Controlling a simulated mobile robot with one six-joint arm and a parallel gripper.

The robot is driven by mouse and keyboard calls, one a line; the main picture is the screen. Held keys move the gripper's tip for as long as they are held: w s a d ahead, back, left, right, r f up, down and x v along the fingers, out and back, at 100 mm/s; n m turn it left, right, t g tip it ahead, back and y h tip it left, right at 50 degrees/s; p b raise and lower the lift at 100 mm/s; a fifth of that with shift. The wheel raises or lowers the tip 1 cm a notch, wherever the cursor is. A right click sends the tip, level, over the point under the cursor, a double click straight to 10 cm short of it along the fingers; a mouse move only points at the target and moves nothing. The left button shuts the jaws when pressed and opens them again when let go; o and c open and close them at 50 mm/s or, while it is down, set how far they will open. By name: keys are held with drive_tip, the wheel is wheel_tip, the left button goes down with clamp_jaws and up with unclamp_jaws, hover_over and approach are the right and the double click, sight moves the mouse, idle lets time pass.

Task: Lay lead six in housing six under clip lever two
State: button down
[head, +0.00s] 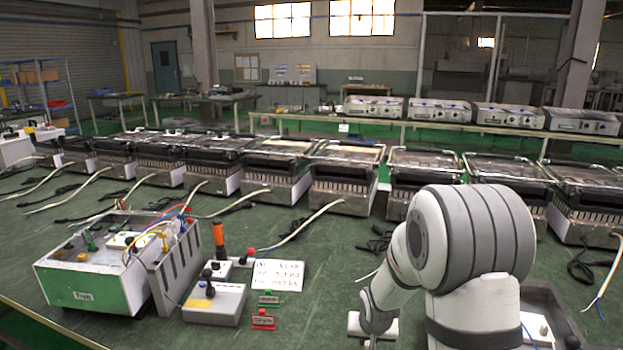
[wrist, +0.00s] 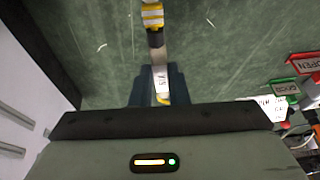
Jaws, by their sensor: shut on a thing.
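In the wrist view my gripper (wrist: 159,72) has its dark blue fingers closed around a pale lead (wrist: 161,84) with a small printed label, too small to read. A black section and a yellow-and-white banded part extend beyond the fingertips, over green bench surface. In the head view my arm bends down at the lower right, and the fingers and lead are hidden or too small to make out. A row of metal housings (head: 342,182) with pale leads runs across the bench. I cannot tell which is housing six, and clip lever two cannot be picked out.
A green-and-white wired box (head: 95,285) stands at the left of the green bench (head: 330,250). Beside it are a grey box with black knobs (head: 215,303), an orange-handled tool (head: 219,236), a white written card (head: 277,275) and red and green signs (head: 263,319). The bench centre is mostly clear.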

drive_tip(key=s+r+n+p, duration=0.1)
drive_tip(key=s+r+p, duration=0.3)
drive_tip(key=p, duration=0.6)
drive_tip(key=shift+s+d+r+n, duration=0.2)
drive_tip(key=shift+d+r+n, duration=0.1)
drive_tip(key=shift+d+r, duration=0.1)
drive_tip(key=shift+a, duration=0.1)
